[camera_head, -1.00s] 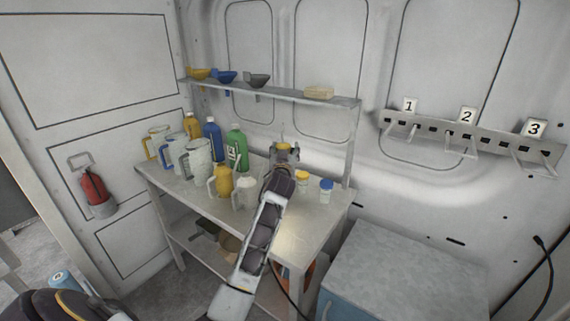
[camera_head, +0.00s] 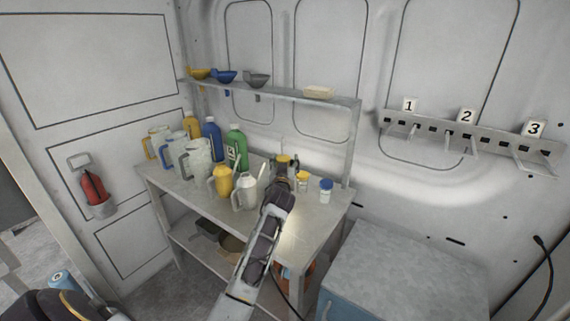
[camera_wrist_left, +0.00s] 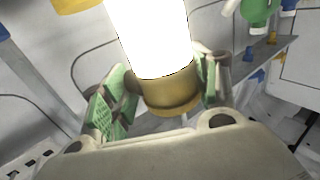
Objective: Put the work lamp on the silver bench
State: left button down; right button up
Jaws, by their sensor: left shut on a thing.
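The work lamp shows in the left wrist view as a glaring white tube (camera_wrist_left: 150,35) with a yellow-brown collar (camera_wrist_left: 170,92) at its near end. My left gripper (camera_wrist_left: 160,90) is shut on that collar, one green-padded finger on each side. In the head view my left gripper (camera_head: 282,180) is over the right half of the silver bench (camera_head: 312,215), and the lamp's yellow part (camera_head: 284,160) shows just beyond it. My arm hides most of the lamp, and I cannot tell whether it touches the bench top. My right gripper is not in view.
A yellow-lidded jar (camera_head: 302,179) and a blue-lidded jar (camera_head: 326,190) stand close right of the gripper. A pale jug (camera_head: 245,192) and a yellow jug (camera_head: 221,181) stand left. A shelf (camera_head: 290,97) with funnels overhangs the back. The front-right bench top is bare.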

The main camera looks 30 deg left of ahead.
pick_arm(q)
jog(key=c, duration=0.6)
grip_release()
jog(key=shift+f, duration=0.1)
jog(key=shift+c, duration=0.2)
jog(key=shift+o, duration=1.2)
